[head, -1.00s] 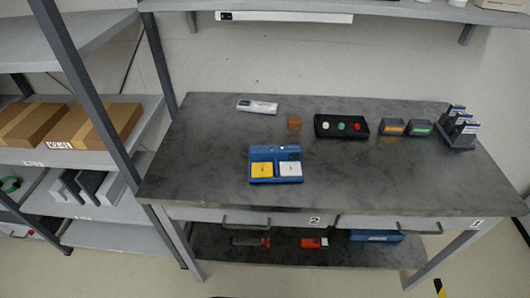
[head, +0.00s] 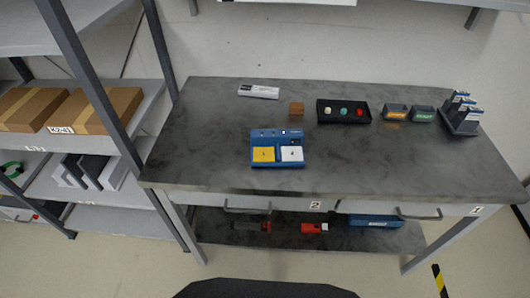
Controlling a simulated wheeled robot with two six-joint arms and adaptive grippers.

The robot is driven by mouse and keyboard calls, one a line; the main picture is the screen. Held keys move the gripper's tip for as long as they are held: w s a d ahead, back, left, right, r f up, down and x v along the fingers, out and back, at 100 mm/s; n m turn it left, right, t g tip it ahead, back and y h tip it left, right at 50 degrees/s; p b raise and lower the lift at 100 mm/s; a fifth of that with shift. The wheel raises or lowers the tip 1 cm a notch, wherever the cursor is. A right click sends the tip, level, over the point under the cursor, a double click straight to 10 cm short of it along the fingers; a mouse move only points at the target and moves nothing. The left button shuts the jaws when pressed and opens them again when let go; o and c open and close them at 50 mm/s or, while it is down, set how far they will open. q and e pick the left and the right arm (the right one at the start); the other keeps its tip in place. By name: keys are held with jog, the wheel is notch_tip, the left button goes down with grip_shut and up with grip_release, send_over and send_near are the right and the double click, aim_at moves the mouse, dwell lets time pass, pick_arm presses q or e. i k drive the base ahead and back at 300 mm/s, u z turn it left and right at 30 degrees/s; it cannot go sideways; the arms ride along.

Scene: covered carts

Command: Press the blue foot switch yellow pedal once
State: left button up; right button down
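The blue foot switch (head: 278,134) sits on the dark grey table, left of the table's middle and towards its front. Its yellow pedal (head: 263,154) is on the left and a white pedal (head: 292,154) is on the right. A small light spot shows on the blue housing behind the pedals. Neither of my grippers is in view, and nothing touches the switch.
The table (head: 390,165) also bears a white device (head: 259,91), a brown block (head: 296,109), a black button box (head: 343,111), two small bins (head: 395,112) and a rack (head: 461,115). Shelves with cartons (head: 95,110) stand at left. The table's front is clear.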

aim_at(261, 154)
jog(key=z, duration=3.45)
jog(key=k, duration=0.8)
jog(key=u, duration=1.6)
